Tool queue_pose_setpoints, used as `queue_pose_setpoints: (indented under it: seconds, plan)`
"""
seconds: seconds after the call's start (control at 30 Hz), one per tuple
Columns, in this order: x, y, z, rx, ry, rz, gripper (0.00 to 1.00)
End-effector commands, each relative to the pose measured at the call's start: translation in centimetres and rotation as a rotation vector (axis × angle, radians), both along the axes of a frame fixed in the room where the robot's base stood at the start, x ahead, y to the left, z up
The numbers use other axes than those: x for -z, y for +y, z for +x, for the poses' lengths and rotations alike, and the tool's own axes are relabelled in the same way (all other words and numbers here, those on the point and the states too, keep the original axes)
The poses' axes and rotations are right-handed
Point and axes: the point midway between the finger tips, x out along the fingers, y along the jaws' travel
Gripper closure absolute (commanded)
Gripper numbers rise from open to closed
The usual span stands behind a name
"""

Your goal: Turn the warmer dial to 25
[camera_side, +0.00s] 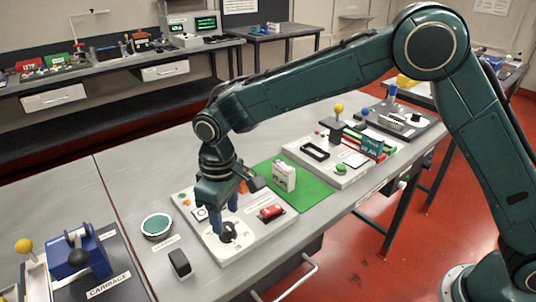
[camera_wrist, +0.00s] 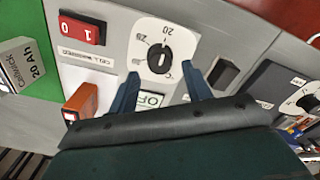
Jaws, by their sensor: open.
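The warmer dial (camera_wrist: 148,28) is a white plate with a black round knob (camera_wrist: 159,59) and printed marks, "20" among them. A pale line shows on the knob, but I cannot tell exactly which mark it points to. In the side view the black knob (camera_side: 228,235) is on the near end of the light panel, partly hidden by my gripper (camera_side: 228,204). In the wrist view my gripper (camera_wrist: 160,75) is open, its two blue fingers apart and empty. The fingertips are near the knob, one toward each side; contact is not visible.
A red switch (camera_wrist: 80,30) sits beside a "CELL WARMER" label. An orange block (camera_wrist: 81,101) and a small display (camera_wrist: 151,101) are near the fingers. A battery (camera_side: 284,176) stands on the green mat (camera_side: 308,190). A black block (camera_side: 180,263) lies left of the panel.

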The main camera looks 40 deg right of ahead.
Motion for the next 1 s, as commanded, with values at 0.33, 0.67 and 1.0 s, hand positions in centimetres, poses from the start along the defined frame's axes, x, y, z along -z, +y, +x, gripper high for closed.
queue_pose_setpoints:
  seconds: [0.33, 0.67, 1.0]
  plan:
    - [0.7, 0.0, 0.0, 0.000, 0.002, -0.001, 0.51]
    - [2.1, 0.0, 0.0, 0.000, 0.002, -0.001, 0.51]
    - [3.4, 0.0, 0.0, 0.000, 0.001, -0.001, 0.51]
